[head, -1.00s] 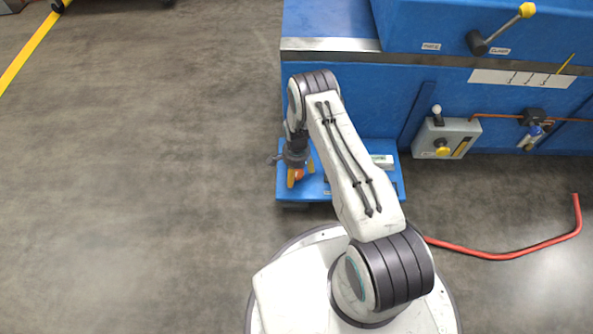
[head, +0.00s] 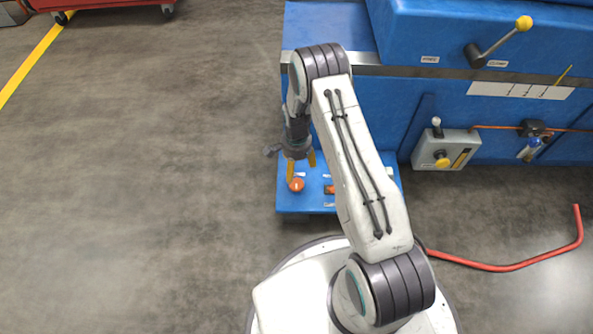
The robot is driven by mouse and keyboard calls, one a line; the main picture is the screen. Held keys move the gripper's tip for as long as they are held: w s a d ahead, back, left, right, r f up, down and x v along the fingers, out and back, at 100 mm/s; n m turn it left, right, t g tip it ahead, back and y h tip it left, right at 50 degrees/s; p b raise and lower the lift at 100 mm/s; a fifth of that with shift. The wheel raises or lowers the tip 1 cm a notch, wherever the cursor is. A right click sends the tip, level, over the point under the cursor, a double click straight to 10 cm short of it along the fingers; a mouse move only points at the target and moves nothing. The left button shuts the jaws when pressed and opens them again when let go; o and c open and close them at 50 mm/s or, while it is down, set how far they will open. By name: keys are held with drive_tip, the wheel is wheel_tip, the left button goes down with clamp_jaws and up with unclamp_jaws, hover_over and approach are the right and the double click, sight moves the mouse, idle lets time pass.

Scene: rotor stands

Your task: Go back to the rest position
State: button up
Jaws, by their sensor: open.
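My white arm crosses the middle of the view and hides much of the right part of the shelf.
The blue machine (head: 345,110) fills the upper right, with a yellow-knobbed lever (head: 500,40) and a grey control box (head: 443,150). A red hose (head: 500,267) lies on the floor at right. A red cart (head: 110,3) shows top left. The grey floor at left is clear.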

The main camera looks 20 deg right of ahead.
drive_tip(key=shift+r, duration=0.45)
idle(0.3)
drive_tip(key=s+r+n+t+p, duration=0.1)
drive_tip(key=s+r+n+p, duration=0.2)
drive_tip(key=r+p, duration=1.25)
drive_tip(key=s+r+n+t+p, duration=0.1)
drive_tip(key=s+r+n+p, duration=0.2)
drive_tip(key=r, duration=2.5)
drive_tip(key=s+r+n+p, duration=0.2)
drive_tip(key=s+r+p, duration=0.4)
drive_tip(key=r, duration=0.4)
drive_tip(key=s+r+n+t+p, duration=0.1)
drive_tip(key=s+r+n+p, duration=0.2)
drive_tip(key=s+r+p, duration=0.4)
drive_tip(key=s+r+n+p, duration=0.2)
drive_tip(key=s+r+p, duration=0.4)
drive_tip(key=r, duration=0.7)
drive_tip(key=s, duration=0.2)
drive_tip(key=shift+s+r+n, duration=0.35)
drive_tip(key=shift+n, duration=0.05)
